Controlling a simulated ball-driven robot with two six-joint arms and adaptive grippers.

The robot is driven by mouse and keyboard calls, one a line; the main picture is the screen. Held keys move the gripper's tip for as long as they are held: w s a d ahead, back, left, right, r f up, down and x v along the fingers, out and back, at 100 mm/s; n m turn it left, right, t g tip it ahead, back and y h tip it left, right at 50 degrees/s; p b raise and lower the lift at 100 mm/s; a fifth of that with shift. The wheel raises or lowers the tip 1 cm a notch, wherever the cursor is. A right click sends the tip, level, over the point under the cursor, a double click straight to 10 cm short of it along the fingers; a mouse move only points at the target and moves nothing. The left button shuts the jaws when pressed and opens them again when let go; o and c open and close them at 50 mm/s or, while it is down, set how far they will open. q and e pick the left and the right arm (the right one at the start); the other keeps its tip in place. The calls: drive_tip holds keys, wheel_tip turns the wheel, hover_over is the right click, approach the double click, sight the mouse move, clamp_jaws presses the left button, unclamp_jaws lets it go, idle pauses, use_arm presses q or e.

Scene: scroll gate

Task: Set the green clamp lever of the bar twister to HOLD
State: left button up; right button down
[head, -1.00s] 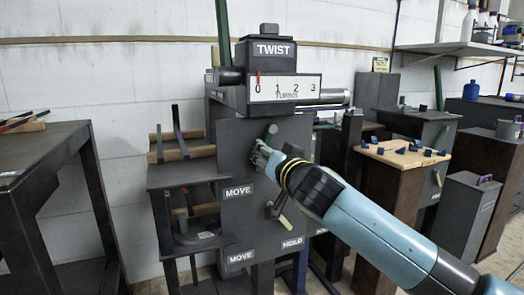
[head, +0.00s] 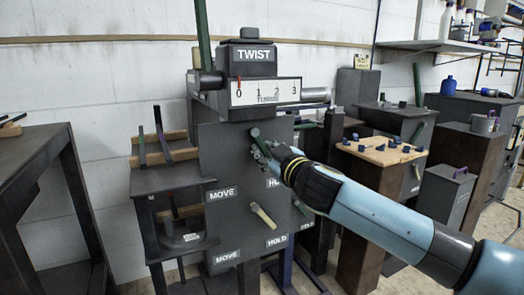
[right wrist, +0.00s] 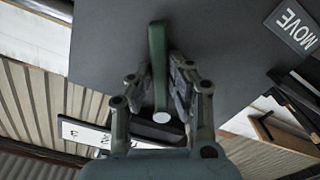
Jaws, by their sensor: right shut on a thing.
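The bar twister's dark grey front panel (head: 228,150) is in the middle of the head view. My right gripper (head: 264,152) is shut on this lever. In the right wrist view the green lever (right wrist: 158,65) lies between the two fingers (right wrist: 155,95), its pale round end showing. The upper HOLD label (head: 273,183) is partly covered by my gripper; the upper MOVE label (head: 223,195) is left. My left gripper is not in view.
A beige lever (head: 263,215) sits lower on the panel, between the lower MOVE (head: 227,256) and HOLD (head: 276,241) labels. The TURNS scale (head: 265,91) is above, its red pointer near 0. A bench (head: 30,160) stands left; a wooden-topped stand (head: 372,152) stands right.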

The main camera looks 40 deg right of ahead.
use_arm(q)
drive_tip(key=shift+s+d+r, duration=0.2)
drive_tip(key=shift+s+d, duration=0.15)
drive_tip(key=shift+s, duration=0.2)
use_arm(e)
drive_tip(key=shift+s+d+r+n, duration=0.15)
drive_tip(key=shift+d+n, duration=0.1)
drive_tip(key=shift+n, duration=0.35)
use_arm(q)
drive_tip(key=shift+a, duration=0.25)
use_arm(e)
drive_tip(key=c, duration=1.3)
unclamp_jaws()
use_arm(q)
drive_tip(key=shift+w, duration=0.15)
use_arm(e)
drive_tip(key=v, duration=1.2)
